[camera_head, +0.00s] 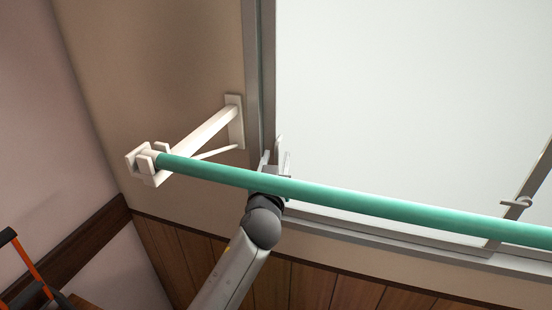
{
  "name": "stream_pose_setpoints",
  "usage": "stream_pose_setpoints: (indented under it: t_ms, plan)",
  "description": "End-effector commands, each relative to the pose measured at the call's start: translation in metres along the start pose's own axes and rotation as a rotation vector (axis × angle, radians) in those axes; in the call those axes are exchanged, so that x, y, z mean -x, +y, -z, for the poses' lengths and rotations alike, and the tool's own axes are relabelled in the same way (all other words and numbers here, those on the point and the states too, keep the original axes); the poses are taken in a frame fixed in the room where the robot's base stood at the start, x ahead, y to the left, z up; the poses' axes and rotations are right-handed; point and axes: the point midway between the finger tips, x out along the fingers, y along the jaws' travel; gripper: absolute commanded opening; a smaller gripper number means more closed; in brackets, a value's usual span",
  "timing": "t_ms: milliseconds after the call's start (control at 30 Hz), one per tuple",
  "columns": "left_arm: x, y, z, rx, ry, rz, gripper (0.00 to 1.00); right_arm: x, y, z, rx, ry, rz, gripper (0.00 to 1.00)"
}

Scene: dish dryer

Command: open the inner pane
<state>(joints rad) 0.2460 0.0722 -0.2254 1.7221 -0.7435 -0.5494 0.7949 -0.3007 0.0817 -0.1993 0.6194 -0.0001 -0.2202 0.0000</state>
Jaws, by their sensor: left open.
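A window with a grey metal frame (262,70) fills the upper right. Its large pale pane (400,90) spans from the left frame to a slanted grey upright (525,195) at the right. I cannot tell for sure whether this is the inner pane. My left gripper (276,158) is open near the pane's lower left corner, behind the green pole. Its fingers are close to the left frame; contact is unclear. The pole and wrist partly hide the gripper. My right gripper is not in view.
A green pole (390,207) crosses in front of the window, held at its left end by a white wall bracket (205,132). Wood panelling (310,287) lies below the window. An orange and black object (25,265) stands at the lower left.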

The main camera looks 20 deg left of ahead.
Motion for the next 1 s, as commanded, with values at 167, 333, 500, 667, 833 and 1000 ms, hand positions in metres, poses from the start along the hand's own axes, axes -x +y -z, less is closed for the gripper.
stream_pose_setpoints:
  t_ms: [167,333,500,667,833,1000]
  plan:
    - [-0.0006,0.0,0.0001,-0.001,0.0,0.0,0.45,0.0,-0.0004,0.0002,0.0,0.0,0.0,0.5]
    - [-0.0005,-0.0001,0.0,-0.001,0.0,0.0,0.35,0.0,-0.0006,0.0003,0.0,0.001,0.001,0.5]
    - [-0.0004,0.0,0.0,-0.001,0.0,0.0,0.15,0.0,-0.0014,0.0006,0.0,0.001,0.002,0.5]
    - [-0.0003,0.0,-0.0001,-0.001,0.0,0.0,0.0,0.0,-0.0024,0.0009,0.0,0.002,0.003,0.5]
    - [-0.0003,0.0001,-0.0001,-0.001,0.0,0.0,0.0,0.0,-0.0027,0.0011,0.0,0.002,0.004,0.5]
    - [-0.0003,0.0001,-0.0002,-0.001,0.0,0.0,0.0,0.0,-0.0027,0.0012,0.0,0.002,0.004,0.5]
